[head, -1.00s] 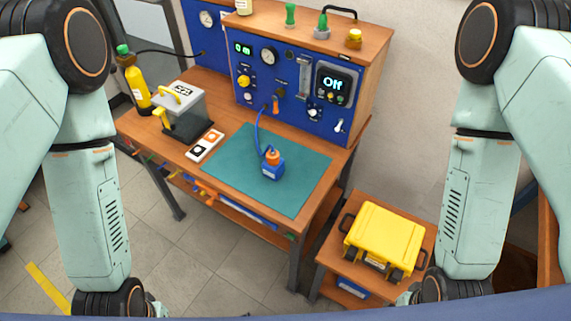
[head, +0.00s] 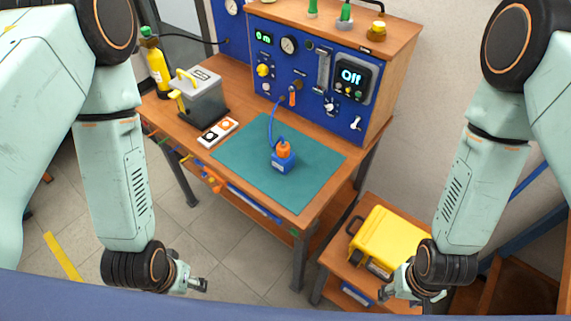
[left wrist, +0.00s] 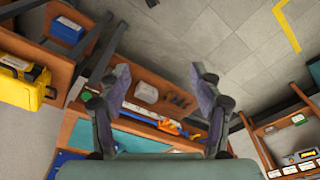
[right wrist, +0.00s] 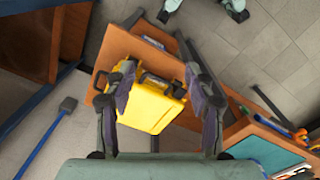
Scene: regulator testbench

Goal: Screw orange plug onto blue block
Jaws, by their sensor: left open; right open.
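The blue block (head: 283,166) sits on the green mat (head: 240,160) on the workbench. The orange plug (head: 284,149) is at the top of the block; I cannot tell whether it is seated or threaded. A blue hose (head: 270,125) runs from the panel down to the block. My left gripper (head: 198,285) is low in front of the bench, open and empty; its spread fingers show in the left wrist view (left wrist: 158,82). My right gripper (head: 413,297) is beside the yellow case, open; its spread fingers show in the right wrist view (right wrist: 158,82). Both are well apart from the block.
The yellow case (head: 388,236) stands on a low wooden table at the right. A blue instrument panel (head: 310,90) backs the bench. A grey box (head: 201,101), a yellow bottle (head: 157,68) and a two-button switch plate (head: 218,132) stand left of the mat. Most of the mat is clear.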

